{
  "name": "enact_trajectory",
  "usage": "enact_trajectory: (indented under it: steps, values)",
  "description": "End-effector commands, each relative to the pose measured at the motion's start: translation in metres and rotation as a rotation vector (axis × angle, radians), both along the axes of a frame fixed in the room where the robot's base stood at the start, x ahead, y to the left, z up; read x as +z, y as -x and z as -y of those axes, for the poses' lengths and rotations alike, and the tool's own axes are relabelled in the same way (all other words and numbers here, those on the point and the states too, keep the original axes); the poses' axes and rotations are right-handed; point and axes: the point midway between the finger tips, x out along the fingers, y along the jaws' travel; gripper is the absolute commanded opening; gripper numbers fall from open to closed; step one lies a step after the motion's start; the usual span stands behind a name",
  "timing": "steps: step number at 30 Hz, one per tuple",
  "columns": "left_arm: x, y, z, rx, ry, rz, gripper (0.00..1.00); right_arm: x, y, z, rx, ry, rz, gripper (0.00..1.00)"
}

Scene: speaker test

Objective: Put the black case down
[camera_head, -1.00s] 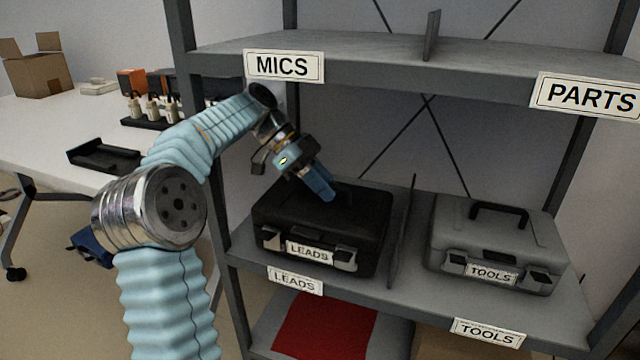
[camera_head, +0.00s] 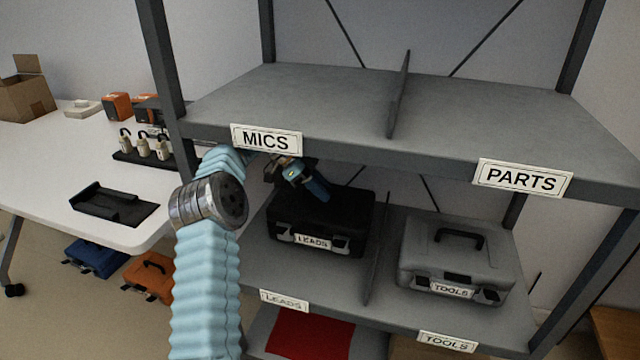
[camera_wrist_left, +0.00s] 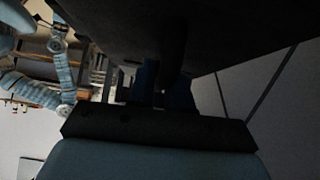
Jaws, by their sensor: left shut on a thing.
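The black case (camera_head: 312,239), labelled LEADS, is upright in the left bay of the middle shelf (camera_head: 275,272), behind the LEADS shelf label (camera_head: 284,300). My left gripper (camera_head: 321,193) is above its lid, shut on its handle, which the fingers mostly hide. I cannot tell whether the case's underside touches the shelf. In the left wrist view, the fingers (camera_wrist_left: 160,80) show dimly against a large dark surface. My right gripper is not in view.
A divider (camera_head: 378,245) separates the black case from a grey TOOLS case (camera_head: 455,262) on the right. The upper shelf (camera_head: 300,95), labelled MICS and PARTS, overhangs my left arm and is bare. A red sheet (camera_head: 308,337) lies below. A white table (camera_head: 60,165) stands left.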

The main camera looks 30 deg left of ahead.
Motion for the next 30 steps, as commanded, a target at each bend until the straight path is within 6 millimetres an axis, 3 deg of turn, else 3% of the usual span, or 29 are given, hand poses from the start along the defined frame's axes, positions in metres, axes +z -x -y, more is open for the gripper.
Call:
enact_trajectory:
  steps: [7,15,22,23,24,27,30]
  values:
    - [0.007,-0.007,0.0,-0.001,0.002,0.006,0.0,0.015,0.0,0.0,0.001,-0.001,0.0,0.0]
    - [-0.03,-0.007,-0.001,-0.001,0.001,0.005,0.0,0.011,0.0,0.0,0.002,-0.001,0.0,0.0]
    - [-0.033,-0.007,-0.001,-0.001,0.0,0.005,0.0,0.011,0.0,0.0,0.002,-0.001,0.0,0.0]
    - [-0.037,-0.006,-0.002,-0.001,-0.002,-0.001,0.22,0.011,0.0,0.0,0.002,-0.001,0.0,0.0]
    - [-0.037,-0.006,-0.002,-0.001,-0.002,-0.001,0.28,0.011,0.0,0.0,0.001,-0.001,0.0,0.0]
    - [-0.036,-0.006,-0.002,0.0,-0.002,0.0,0.43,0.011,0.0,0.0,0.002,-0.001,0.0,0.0]
    - [-0.036,-0.006,-0.001,0.0,-0.002,0.0,0.44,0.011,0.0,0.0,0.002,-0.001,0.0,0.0]
